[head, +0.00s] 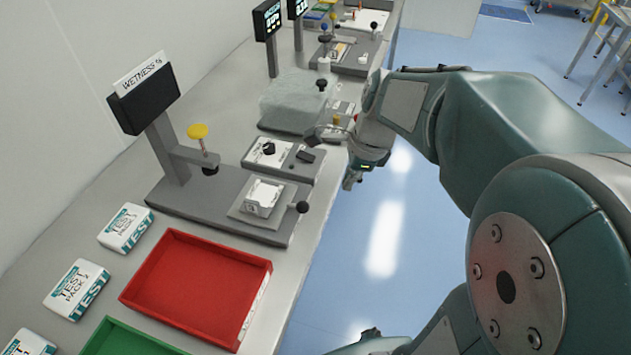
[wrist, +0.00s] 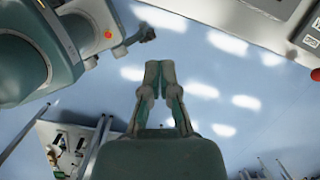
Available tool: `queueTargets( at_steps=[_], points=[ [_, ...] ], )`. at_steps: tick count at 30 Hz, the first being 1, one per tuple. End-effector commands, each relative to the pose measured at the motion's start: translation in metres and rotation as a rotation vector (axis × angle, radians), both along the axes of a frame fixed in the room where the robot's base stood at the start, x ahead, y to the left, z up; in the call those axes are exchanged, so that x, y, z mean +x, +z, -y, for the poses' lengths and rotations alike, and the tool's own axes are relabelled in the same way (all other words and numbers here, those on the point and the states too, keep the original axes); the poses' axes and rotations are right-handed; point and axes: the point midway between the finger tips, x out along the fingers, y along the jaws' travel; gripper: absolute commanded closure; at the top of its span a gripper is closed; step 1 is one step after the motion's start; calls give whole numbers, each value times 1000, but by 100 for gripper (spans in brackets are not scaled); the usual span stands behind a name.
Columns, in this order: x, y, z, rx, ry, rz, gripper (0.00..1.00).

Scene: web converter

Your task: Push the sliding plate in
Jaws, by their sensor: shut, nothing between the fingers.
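The sliding plate (head: 238,212) is a light grey plate on the grey base of the tester marked "WETNESS %" (head: 144,97). A white block-like piece (head: 263,197) sits on it. A black ball knob (head: 302,207) sticks out from the plate's right side, by the bench's front edge. My gripper (head: 349,181) hangs past the bench edge, above the floor, up and right of the knob and apart from it. In the wrist view my gripper (wrist: 160,68) has its fingertips together with nothing between them. The sliding plate is not clearly identifiable there.
A red tray (head: 140,298) and a green tray (head: 100,340) stand in front of the tester, with white test packs (head: 126,228) beside them. A control box (head: 268,151) and other devices stand behind it. The floor beside the bench is open.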

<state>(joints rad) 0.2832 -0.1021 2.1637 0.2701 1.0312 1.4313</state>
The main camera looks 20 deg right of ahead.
Motion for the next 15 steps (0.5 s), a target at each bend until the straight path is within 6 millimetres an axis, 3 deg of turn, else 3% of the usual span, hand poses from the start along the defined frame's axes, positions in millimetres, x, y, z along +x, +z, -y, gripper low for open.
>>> queueTargets(
  at_steps=[3,8,15],
  points=[
    [7,-7,6,36,-121,-46,100],
    [9,-16,5,46,-151,-57,100],
    [13,-56,-5,44,-147,-60,100]
  ],
)
